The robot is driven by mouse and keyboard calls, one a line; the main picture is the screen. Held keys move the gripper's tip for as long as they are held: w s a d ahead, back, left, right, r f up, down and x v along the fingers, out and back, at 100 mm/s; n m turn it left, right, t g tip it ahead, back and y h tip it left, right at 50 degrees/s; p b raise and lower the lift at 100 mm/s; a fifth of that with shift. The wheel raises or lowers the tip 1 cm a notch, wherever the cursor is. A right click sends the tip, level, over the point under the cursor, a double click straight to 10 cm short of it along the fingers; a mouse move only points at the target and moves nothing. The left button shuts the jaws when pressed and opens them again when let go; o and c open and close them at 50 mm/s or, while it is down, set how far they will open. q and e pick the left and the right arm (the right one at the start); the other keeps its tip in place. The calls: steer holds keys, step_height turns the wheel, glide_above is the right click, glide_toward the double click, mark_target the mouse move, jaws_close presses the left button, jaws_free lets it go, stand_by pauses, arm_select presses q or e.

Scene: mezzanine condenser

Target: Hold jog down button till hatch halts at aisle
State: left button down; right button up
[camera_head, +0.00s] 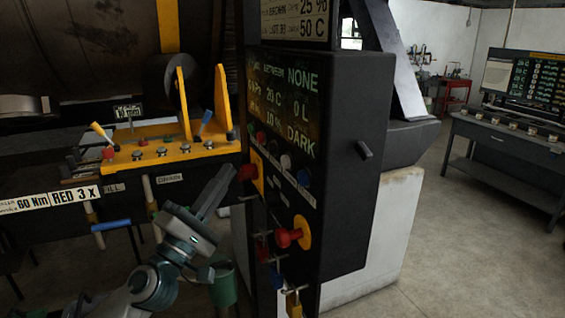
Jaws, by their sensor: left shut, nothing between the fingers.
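My left gripper (216,190) is shut and empty, pointing up and right in front of the dark control cabinet (340,180). Its tips are just left of a red mushroom button (247,172) on a yellow plate; I cannot tell if they touch. A slanted row of small buttons runs below the display, with a white one (286,162) and a blue one (303,178). Which button is jog down is not readable. The display (285,100) shows NONE, 0 L and DARK. I cannot make out the hatch. My right gripper is not in view.
A red knob (288,237) on a yellow disc and a padlock (293,303) stick out lower on the cabinet. A yellow bench panel (165,155) with levers stands left. A grey console (500,140) stands far right. The floor on the right is clear.

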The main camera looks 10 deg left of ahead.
mark_target(285, 162)
arm_select(q)
steer(key=shift+w+d, duration=0.1)
steer(key=shift+d, duration=0.05)
steer(key=w+d, duration=0.4)
steer(key=d, duration=0.3)
steer(key=shift+w, duration=0.35)
stand_by(1.1)
stand_by(0.9)
steer(key=shift+w+d+p, duration=0.25)
steer(key=shift+d+p, duration=0.05)
steer(key=shift+p, duration=0.25)
steer(key=shift+w+d, duration=0.25)
steer(key=shift+d, duration=0.15)
stand_by(2.3)
